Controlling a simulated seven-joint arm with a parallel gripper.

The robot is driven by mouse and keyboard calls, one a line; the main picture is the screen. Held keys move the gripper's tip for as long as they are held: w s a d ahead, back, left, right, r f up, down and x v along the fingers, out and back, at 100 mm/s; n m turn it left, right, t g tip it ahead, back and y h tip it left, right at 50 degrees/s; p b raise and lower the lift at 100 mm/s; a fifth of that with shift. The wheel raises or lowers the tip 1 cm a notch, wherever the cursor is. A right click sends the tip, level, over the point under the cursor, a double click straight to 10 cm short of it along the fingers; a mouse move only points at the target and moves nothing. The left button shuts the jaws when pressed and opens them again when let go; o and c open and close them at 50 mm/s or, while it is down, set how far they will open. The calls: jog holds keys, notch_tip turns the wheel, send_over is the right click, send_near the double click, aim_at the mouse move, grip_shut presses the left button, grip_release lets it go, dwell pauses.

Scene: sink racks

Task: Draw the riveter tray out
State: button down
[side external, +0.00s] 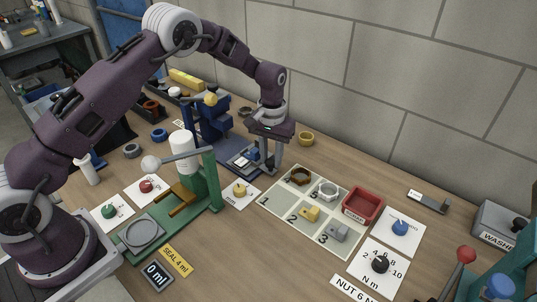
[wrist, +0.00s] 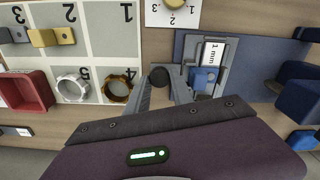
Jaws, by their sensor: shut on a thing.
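The blue riveter (side external: 212,118) stands at the back of the bench on a flat blue base, which also shows in the wrist view (wrist: 250,75). Its grey tray (side external: 238,166) lies on that base at the front. In the wrist view the tray (wrist: 218,55) carries a "1 mm" label and a small blue block (wrist: 204,78). My gripper (side external: 270,170) points down at the tray's right end. Its fingers (wrist: 160,88) are closed around a dark round knob (wrist: 158,76) beside the tray. The knob's join to the tray is hidden by a finger.
A numbered board (side external: 285,222) with rings and small blocks lies right of my gripper, with a red scrap bin (side external: 363,205) on it. A green press (side external: 212,180) stands to the left.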

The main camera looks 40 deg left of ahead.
jog(key=c, duration=1.1)
grip_release()
jog(key=shift+d, duration=0.25)
notch_tip(320, 180, up, 7)
jog(key=shift+r, duration=0.1)
jog(key=s+r+m+t, duration=0.1)
jog(key=s+r, duration=0.5)
jog(key=r, duration=0.3)
jog(key=s+r+t, duration=0.1)
jog(key=s+r, duration=0.5)
jog(key=r, duration=0.3)
jog(key=s+a+r+m+t, duration=0.1)
jog(key=s+m+t, duration=0.1)
jog(key=s, duration=2.1)
jog(key=shift+s+r+t, duration=0.35)
jog(key=shift+t, duration=0.45)
